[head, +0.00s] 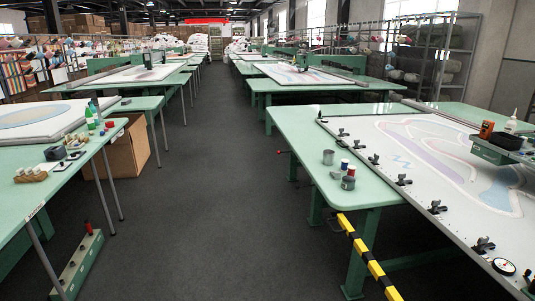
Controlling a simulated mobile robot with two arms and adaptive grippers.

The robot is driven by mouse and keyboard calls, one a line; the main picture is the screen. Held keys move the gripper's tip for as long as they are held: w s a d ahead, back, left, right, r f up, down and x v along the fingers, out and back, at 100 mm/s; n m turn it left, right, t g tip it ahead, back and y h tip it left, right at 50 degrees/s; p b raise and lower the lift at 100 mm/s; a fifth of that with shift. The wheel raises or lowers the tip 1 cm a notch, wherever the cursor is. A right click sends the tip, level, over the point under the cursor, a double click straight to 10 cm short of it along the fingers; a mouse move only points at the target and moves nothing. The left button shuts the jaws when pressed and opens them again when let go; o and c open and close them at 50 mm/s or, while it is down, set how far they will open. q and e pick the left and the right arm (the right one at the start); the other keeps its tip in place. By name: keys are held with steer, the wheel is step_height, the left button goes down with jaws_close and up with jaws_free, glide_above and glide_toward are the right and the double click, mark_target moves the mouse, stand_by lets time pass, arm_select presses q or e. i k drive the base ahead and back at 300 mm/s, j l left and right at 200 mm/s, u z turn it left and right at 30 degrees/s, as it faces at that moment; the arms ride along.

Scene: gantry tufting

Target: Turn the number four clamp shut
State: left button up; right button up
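A row of several small black clamps runs along the near long edge of the white framed cloth (395,135) on the right table. One black clamp (403,180) sits at the middle of the row, with another clamp (374,158) farther back and another clamp (437,207) nearer. A larger-looking clamp (483,244) is close to the lower right. No numbers are legible on them, so I cannot tell which is number four, nor whether each is turned shut. Neither of my grippers is in view.
A round dial (503,266) lies near the frame's near corner. Grey cups (328,157) and thread spools (344,165) stand on the green table edge (290,125). A yellow-black striped bar (368,258) juts out below. The grey aisle floor (220,200) is clear.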

mark_target(376, 156)
steer(key=i+j, duration=0.1)
steer(key=i, duration=1)
steer(key=i+j+z, duration=0.1)
steer(key=i, duration=0.95)
